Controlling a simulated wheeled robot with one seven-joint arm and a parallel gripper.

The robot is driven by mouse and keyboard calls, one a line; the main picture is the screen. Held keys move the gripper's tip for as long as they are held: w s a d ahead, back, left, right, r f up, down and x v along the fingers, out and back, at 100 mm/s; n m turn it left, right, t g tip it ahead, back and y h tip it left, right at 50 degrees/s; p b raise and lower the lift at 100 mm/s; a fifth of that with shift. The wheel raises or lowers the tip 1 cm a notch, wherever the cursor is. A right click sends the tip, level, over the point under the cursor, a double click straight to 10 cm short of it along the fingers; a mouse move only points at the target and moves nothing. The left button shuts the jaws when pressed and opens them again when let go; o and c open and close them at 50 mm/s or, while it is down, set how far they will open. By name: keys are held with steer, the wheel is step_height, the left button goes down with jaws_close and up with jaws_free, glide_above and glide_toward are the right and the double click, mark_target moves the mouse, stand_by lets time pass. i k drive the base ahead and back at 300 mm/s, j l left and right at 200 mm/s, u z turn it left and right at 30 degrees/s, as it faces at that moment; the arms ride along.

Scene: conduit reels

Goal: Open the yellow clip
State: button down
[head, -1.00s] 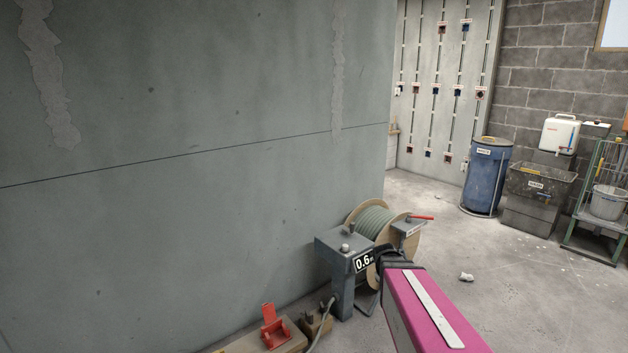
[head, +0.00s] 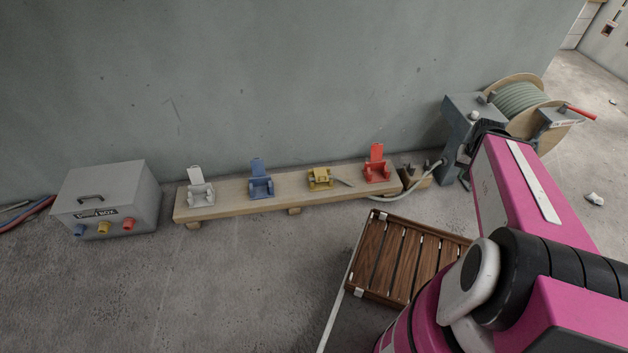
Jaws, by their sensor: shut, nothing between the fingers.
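The yellow clip (head: 320,179) sits on a low wooden plank bench (head: 226,205) against the wall, in the head view. Its top looks folded down, unlike the raised flaps of its neighbours. A short grey piece (head: 344,182) sticks out at its right side; I cannot tell whether it is the conduit's end. The white clip (head: 200,188), blue clip (head: 260,182) and red clip (head: 376,166) stand on the same plank with flaps upright. My arm reaches in from the lower right toward the reel stand, well right of the yellow clip. My gripper's fingers do not show.
A conduit reel (head: 522,97) on a grey stand (head: 462,119) is at the right, its grey conduit (head: 405,192) running to the plank. A slatted wooden crate (head: 384,254) lies on the floor before the plank. A grey box (head: 108,199) is left. Floor at front left is clear.

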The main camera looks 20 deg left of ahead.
mark_target(320, 174)
steer(key=u, duration=1.4)
steer(key=i+l+z, duration=0.25)
steer(key=i+l, duration=0.15)
steer(key=l, duration=0.1)
